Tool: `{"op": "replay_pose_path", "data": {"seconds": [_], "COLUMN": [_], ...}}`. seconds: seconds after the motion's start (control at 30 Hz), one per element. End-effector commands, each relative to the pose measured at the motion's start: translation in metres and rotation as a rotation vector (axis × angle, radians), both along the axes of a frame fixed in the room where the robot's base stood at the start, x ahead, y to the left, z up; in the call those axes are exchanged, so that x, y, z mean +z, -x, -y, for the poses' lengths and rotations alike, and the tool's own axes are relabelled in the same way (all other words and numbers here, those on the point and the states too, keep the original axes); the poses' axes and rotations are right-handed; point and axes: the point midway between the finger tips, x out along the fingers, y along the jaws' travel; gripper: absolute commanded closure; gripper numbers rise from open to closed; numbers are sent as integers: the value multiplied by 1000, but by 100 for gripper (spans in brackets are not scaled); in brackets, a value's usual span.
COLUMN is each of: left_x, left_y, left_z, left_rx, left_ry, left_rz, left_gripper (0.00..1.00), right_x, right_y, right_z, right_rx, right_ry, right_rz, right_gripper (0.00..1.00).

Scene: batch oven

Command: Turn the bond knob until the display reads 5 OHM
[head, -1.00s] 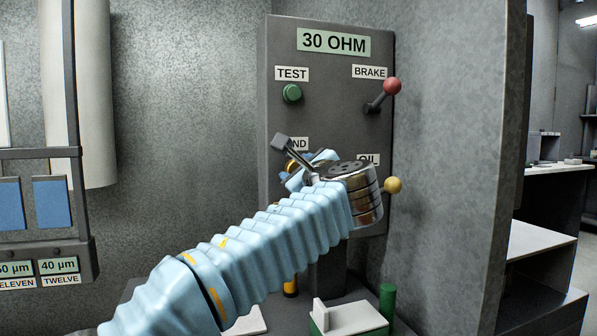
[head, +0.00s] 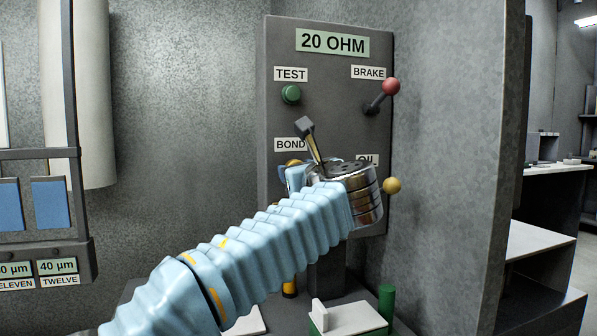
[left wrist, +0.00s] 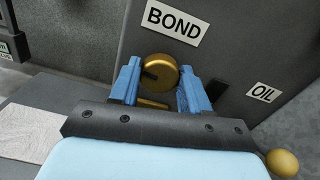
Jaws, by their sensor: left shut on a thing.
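The display (head: 332,42) at the top of the grey panel reads 20 OHM. The brass bond knob (left wrist: 159,72) sits below the BOND label (left wrist: 174,20) in the left wrist view, with a dark mark on its face. My left gripper (left wrist: 158,84) has its blue fingers on either side of the knob and is shut on it. In the head view my left arm and wrist hide most of the knob and the fingers. My right gripper is in neither view.
The panel also carries a green TEST button (head: 291,94), a red-balled BRAKE lever (head: 390,87) and a brass OIL ball (head: 392,185) close to my left wrist.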

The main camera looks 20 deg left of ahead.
Motion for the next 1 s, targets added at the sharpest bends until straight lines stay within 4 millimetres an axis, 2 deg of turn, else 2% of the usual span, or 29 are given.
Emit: {"op": "replay_pose_path", "data": {"seconds": [0.27,0.3,0.47,0.8,0.87,1.0], "left_x": [-4,-4,-3,-2,-2,-3], "left_y": [-1,-1,-1,3,8,31], "left_z": [2,2,1,3,7,22], "left_rx": [0,0,0,-1,-1,-4], "left_ry": [1,1,2,2,2,2], "left_rz": [-9,-9,-6,-2,-2,-1], "left_gripper": [84,52,29,29,29,29], "right_x": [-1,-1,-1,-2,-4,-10], "right_y": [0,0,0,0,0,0], "right_z": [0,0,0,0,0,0], "right_rx": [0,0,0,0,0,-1], "right_ry": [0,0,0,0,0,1], "right_rz": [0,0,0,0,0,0], "right_gripper": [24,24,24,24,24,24]}}
